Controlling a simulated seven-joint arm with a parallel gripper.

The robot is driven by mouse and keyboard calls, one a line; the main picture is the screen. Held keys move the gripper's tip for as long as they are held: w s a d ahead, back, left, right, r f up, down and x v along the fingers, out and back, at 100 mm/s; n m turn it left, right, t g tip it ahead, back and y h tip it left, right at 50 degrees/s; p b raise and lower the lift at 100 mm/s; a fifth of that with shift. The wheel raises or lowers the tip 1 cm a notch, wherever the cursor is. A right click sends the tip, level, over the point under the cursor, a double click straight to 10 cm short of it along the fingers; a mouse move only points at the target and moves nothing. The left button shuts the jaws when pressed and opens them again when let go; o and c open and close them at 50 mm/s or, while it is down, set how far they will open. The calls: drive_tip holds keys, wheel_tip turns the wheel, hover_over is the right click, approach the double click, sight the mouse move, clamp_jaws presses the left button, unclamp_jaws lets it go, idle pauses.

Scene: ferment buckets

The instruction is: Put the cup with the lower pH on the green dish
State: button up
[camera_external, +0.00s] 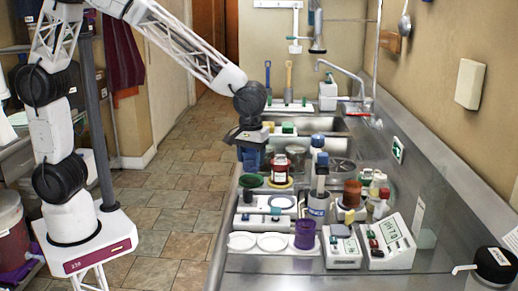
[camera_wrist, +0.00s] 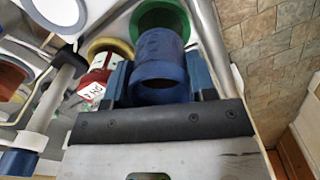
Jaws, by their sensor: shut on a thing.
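My gripper (camera_external: 250,142) is shut on a blue cup (camera_external: 251,160), holding it above the left edge of the counter. In the wrist view the blue cup (camera_wrist: 160,80) sits between the two fingers (camera_wrist: 160,92). The green dish (camera_external: 249,181) lies just below the held cup in the external view; it also shows beyond the cup in the wrist view (camera_wrist: 150,12), partly hidden by it. A purple cup (camera_external: 305,235) stands at the front of the counter, by the white round dishes (camera_external: 242,242). The display on the meter (camera_external: 398,232) is too small to read surely.
A red labelled jar (camera_external: 279,168) stands on a yellow dish (camera_external: 279,184), close right of the held cup. Blue-capped bottles (camera_external: 319,188), a brown container (camera_external: 352,193) and a smaller meter (camera_external: 343,247) crowd the counter's right. A sink (camera_external: 340,147) lies behind.

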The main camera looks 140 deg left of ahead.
sight(251, 168)
drive_tip(key=shift+f, duration=0.1)
drive_tip(key=shift+f, duration=1.7)
drive_tip(key=shift+f, duration=0.1)
drive_tip(key=o, duration=0.9)
drive_tip(key=shift+o, duration=0.2)
wheel_tip(251, 168, up, 12)
drive_tip(key=shift+d, duration=0.1)
